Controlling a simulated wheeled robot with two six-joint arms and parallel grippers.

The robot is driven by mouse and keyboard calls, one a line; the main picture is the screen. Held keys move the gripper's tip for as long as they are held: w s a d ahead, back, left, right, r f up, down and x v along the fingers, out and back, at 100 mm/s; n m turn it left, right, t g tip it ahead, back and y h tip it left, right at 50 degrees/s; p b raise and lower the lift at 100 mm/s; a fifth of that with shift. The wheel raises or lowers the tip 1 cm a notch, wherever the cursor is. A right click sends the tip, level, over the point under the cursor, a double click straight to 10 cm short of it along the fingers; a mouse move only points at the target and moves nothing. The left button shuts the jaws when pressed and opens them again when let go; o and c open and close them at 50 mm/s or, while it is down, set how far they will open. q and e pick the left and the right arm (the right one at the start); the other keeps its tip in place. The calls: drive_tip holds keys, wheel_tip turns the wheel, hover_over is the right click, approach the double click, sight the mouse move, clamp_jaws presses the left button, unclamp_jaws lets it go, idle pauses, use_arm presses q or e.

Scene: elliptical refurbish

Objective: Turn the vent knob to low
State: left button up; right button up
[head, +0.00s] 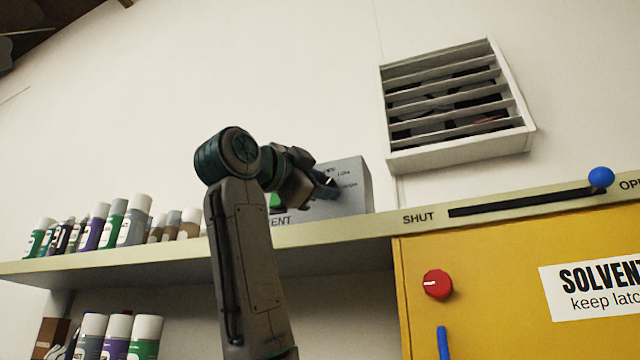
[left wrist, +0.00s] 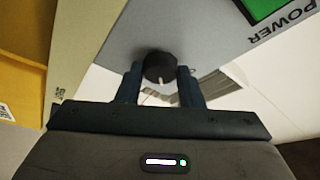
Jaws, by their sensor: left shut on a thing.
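The vent knob (left wrist: 159,67) is a small black dial with a pale pointer mark, on the face of a grey control box. In the left wrist view it sits between the two fingers of my left gripper (left wrist: 160,85), which is shut on it. In the head view the grey box (head: 352,178) stands on the shelf, and my left gripper (head: 325,186) reaches its face, hiding the knob and part of the labels. A green power element (left wrist: 268,5) shows on the box. The pointer's setting against the labels cannot be read. My right gripper is not in view.
A louvred vent (head: 455,100) is on the wall above right. Spray cans (head: 135,220) line the shelf (head: 130,262) at left. A yellow cabinet (head: 500,320) with a red knob (head: 437,284) stands right, below a blue-knobbed slider (head: 601,177).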

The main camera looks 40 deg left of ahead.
use_arm(q)
drive_tip(key=o, duration=1)
drive_tip(key=shift+s, duration=0.1)
drive_tip(key=d+b+v, duration=0.1)
drive_tip(key=b+v, duration=0.3)
drive_tip(key=v, duration=0.6)
drive_tip(key=shift+s+a, duration=0.4)
drive_tip(key=shift+f, duration=0.15)
